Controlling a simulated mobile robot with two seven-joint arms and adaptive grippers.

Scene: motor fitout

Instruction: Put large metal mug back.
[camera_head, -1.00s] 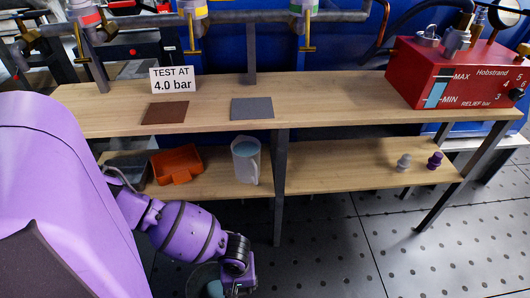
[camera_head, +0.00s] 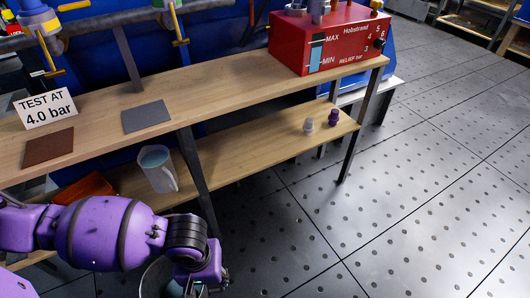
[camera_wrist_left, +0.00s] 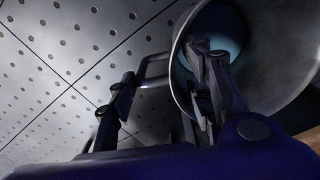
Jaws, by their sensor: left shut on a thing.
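My left gripper (camera_head: 197,286) is at the bottom edge of the head view, below and in front of the lower shelf. It is shut on the large metal mug (camera_head: 150,278), whose grey rim shows beside it, cut by the frame edge. In the left wrist view, the mug (camera_wrist_left: 285,45) lies across the upper right with its opening facing the camera. One finger of the gripper (camera_wrist_left: 163,78) reaches into the opening and the other is outside, near the mug's handle (camera_wrist_left: 154,67). The exact contact is hard to see. My right gripper is not in view.
The workbench top (camera_head: 225,90) bears a brown mat (camera_head: 48,147), a grey mat (camera_head: 146,117), a sign (camera_head: 45,108) and a red machine (camera_head: 325,42). The lower shelf (camera_head: 245,142) holds a light pitcher (camera_head: 157,170), an orange bin (camera_head: 88,188) and two small pieces. Floor (camera_head: 400,200) at right is clear.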

